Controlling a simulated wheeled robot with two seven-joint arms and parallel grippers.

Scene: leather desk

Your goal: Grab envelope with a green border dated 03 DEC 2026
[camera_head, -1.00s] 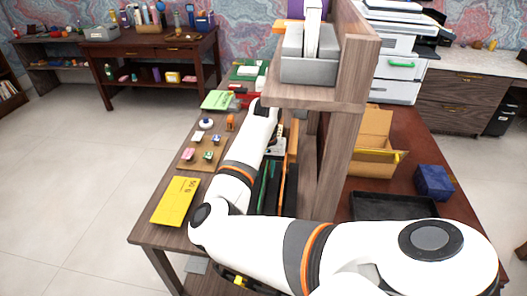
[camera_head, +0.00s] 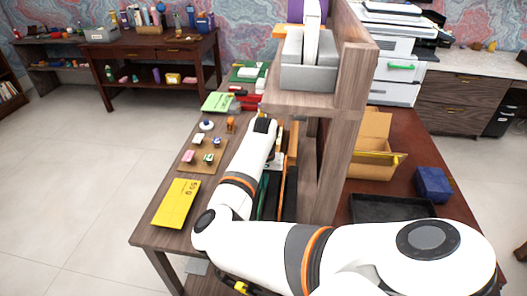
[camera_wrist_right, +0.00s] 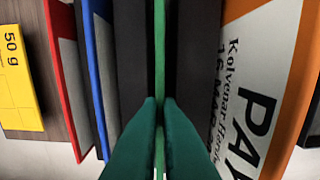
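In the right wrist view, the envelope with a green border (camera_wrist_right: 159,45) stands upright and edge-on between dark dividers. Only its green edge shows, so its date cannot be read. My right gripper (camera_wrist_right: 159,103) has its teal fingers close on both sides of that edge, pinching it. An envelope with an orange border (camera_wrist_right: 262,85) stands to the right, with part of its print showing. Red-edged (camera_wrist_right: 68,80) and blue-edged (camera_wrist_right: 95,75) items stand to the left. In the head view, my right arm reaches over the upright holder and mostly hides it. My left gripper is not in view.
A yellow 50 g packet (camera_head: 176,203) lies on the desk left of my arm. Small stamps on a brown board (camera_head: 186,168) lie behind it. A wooden shelf (camera_head: 335,150) rises close on the right. A black tray (camera_head: 390,208) and cardboard box (camera_head: 375,150) lie beyond.

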